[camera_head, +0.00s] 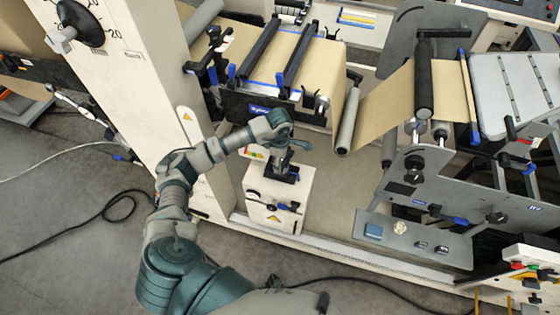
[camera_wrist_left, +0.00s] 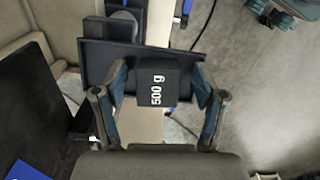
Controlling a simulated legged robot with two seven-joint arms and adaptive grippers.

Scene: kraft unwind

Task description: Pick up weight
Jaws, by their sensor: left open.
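The weight (camera_wrist_left: 157,88) is a dark block marked "500 g". In the left wrist view it sits at the edge of a dark tray (camera_wrist_left: 96,62). My left gripper (camera_wrist_left: 160,92) is open, with one finger on each side of the weight. I cannot tell whether either finger touches it. In the head view my left gripper (camera_head: 284,160) is above the dark tray (camera_head: 287,178) on a small cream cabinet (camera_head: 277,208). The weight is hard to make out there, partly hidden by the gripper. My right gripper is not in view.
A brown paper web runs over rollers (camera_head: 347,121) behind the cabinet. A grey machine frame (camera_head: 415,178) with a control panel (camera_head: 400,232) stands to the right. A cream column (camera_head: 125,70) with a dial is at left. Cables lie on the floor.

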